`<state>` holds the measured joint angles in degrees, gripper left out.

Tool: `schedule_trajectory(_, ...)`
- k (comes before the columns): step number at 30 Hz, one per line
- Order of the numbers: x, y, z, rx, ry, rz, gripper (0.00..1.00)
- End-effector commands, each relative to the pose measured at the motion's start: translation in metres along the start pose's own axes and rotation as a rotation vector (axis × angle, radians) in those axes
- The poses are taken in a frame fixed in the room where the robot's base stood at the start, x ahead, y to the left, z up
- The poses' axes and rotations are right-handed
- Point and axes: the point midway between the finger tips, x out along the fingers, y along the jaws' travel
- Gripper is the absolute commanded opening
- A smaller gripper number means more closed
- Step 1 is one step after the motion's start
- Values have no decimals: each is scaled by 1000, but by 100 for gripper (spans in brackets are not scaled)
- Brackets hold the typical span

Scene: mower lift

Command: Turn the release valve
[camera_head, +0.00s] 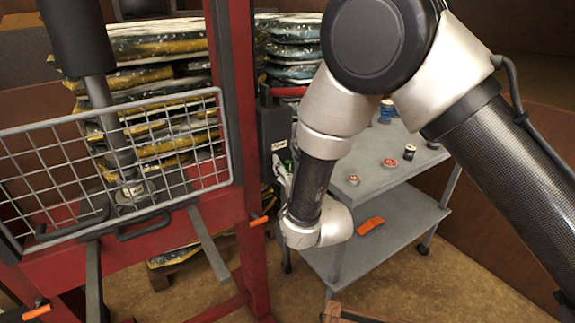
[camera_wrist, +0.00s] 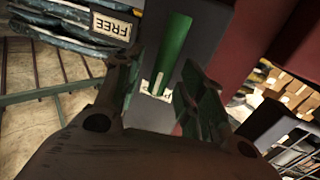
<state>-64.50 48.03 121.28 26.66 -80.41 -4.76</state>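The release valve's green lever (camera_wrist: 173,48) shows in the wrist view, on a dark grey housing (camera_wrist: 213,40). A white "FREE" label (camera_wrist: 112,26) is to its left, and another pale label (camera_wrist: 158,88) is partly visible near its lower end. My gripper (camera_wrist: 163,72) is open, with one finger on each side of the lever's lower end. I cannot tell whether either finger touches it. In the head view, the housing (camera_head: 273,122) stands beside the red press frame, and my gripper (camera_head: 284,168) is at its lower right, largely hidden by my wrist.
The red frame (camera_head: 234,90) with a wire guard (camera_head: 60,160) stands at the left. Stacked bags (camera_head: 165,90) are behind it. A grey cart (camera_head: 385,185) at the right carries small cans and red-topped items, with an orange object (camera_head: 370,225) on its lower shelf.

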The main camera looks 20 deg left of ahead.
Motion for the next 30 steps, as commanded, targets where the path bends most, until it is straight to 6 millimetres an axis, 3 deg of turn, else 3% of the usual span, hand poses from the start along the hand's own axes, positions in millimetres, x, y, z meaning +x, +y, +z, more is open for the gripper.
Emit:
schedule_trajectory(8, 2, 0, 0, 0, 0, 0, 40)
schedule_trajectory(15, 2, 0, 0, 0, 0, 0, 0)
schedule_trajectory(30, 2, 3, 0, 103, -21, 1, 0)
